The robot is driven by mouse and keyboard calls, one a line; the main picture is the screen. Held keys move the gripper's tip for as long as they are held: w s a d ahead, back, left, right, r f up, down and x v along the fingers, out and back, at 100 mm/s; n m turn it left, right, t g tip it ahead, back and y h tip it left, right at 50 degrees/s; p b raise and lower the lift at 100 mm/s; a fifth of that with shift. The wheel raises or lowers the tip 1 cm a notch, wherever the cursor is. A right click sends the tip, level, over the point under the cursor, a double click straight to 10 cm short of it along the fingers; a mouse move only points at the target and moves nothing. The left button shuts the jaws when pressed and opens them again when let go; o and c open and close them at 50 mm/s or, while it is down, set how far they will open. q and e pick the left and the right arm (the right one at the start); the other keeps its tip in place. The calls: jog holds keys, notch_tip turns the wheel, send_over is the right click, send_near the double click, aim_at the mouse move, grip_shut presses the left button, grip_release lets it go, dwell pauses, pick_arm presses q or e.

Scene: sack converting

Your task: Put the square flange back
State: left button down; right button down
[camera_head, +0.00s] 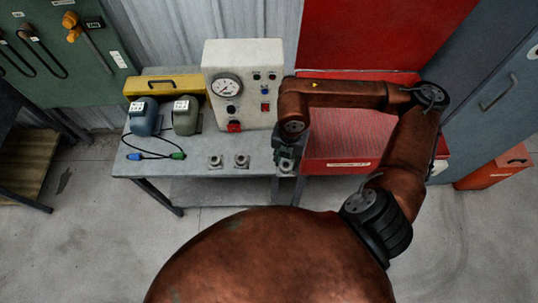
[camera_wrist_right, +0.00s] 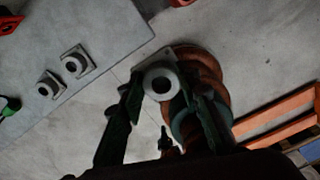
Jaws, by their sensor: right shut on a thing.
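My right gripper (camera_head: 287,158) is at the front right corner of the grey table (camera_head: 190,165). It is shut on a square flange (camera_wrist_right: 160,82), a grey plate with a pale round hub and dark bore, which shows between the two fingers (camera_wrist_right: 166,98) in the right wrist view. In the head view the held flange (camera_head: 286,170) is partly hidden by the gripper. In the wrist view it appears beyond the table edge, against the floor; its height is unclear. Two similar flanges, one (camera_head: 215,161) left and one (camera_head: 241,161) right, sit on the table. My left gripper is not in view.
A cream gauge panel (camera_head: 243,85) stands at the back of the table, beside a blue motor (camera_head: 143,117), a grey motor (camera_head: 186,115) and a yellow case (camera_head: 165,84). A cable with a green plug (camera_head: 178,155) lies front left. A red chest (camera_head: 345,145) stands right of the table.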

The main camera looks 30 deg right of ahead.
jog(key=w+f, duration=0.2)
jog(key=w, duration=0.1)
jog(key=w+f, duration=0.2)
jog(key=w, duration=0.1)
jog(key=w+f, duration=0.3)
jog(key=shift+w+b, duration=0.25)
jog(key=shift+b, duration=0.05)
jog(key=shift+w+f, duration=0.5)
jog(key=shift+f, duration=0.1)
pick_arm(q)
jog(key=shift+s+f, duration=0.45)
pick_arm(e)
jog(key=shift+w+f, duration=0.15)
jog(key=shift+f, duration=1.5)
jog(key=shift+f, duration=0.15)
jog(key=c, duration=1.4)
grip_release()
jog(key=shift+d, duration=0.1)
